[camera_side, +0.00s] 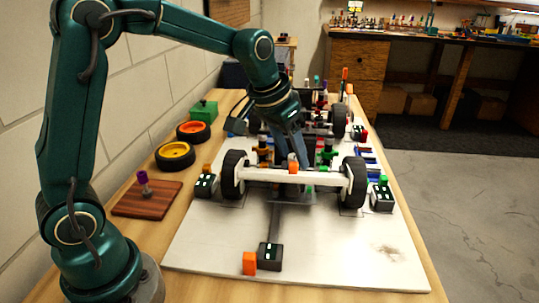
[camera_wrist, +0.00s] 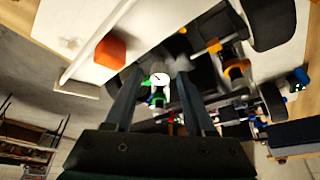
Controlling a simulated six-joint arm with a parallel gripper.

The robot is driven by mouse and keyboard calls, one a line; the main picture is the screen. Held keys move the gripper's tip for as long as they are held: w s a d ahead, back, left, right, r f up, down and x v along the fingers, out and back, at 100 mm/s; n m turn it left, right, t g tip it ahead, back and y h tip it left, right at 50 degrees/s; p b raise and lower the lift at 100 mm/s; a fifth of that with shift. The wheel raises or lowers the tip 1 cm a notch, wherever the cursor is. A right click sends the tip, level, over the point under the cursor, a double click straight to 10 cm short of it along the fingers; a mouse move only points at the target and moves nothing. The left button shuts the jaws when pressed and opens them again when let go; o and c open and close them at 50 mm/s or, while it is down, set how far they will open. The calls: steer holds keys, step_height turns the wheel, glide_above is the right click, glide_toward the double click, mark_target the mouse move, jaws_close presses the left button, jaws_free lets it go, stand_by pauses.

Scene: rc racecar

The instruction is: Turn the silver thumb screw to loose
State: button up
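In the wrist view a round pale disc with a dark mark (camera_wrist: 159,79) sits between my fingertips; it looks like the silver thumb screw's head, but I cannot be sure. Green parts show just below it. My gripper (camera_wrist: 157,76) is open, with one finger on each side of the disc and a visible gap to it. In the side view my gripper (camera_side: 294,163) reaches down into the front of the racecar (camera_side: 325,177), behind its white front bar. The screw cannot be made out there.
The car stands on a white board (camera_side: 330,252). Black tyres (camera_side: 233,175) flank the gripper. Small dark boxes with displays (camera_side: 270,256) and orange blocks (camera_side: 249,263) stand around it. Loose wheels (camera_side: 175,155) and a wooden plate (camera_side: 147,200) lie at left.

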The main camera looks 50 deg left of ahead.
jaws_close()
steer(key=shift+d+n, duration=0.1)
steer(key=shift+n, duration=0.3)
steer(key=n+y, duration=0.1)
steer(key=n, duration=0.2)
steer(key=shift+d+n+y, duration=0.15)
steer(key=shift+n+y, duration=0.25)
steer(key=n, duration=0.2)
steer(key=n+g+y, duration=0.1)
steer(key=n, duration=0.1)
steer(key=shift+w+d+n+y, duration=0.1)
steer(key=shift+w+n+y, duration=0.05)
steer(key=shift+n+y, duration=0.15)
steer(key=n+g, duration=0.1)
steer(key=n, duration=0.1)
steer(key=n+g+y, duration=0.1)
steer(key=n, duration=0.2)
steer(key=shift+w+d, duration=0.1)
steer(key=shift+w, duration=0.05)
steer(key=shift+w+n+g, duration=0.1)
steer(key=shift+n+g, duration=0.6)
steer(key=shift+n, duration=1.8)
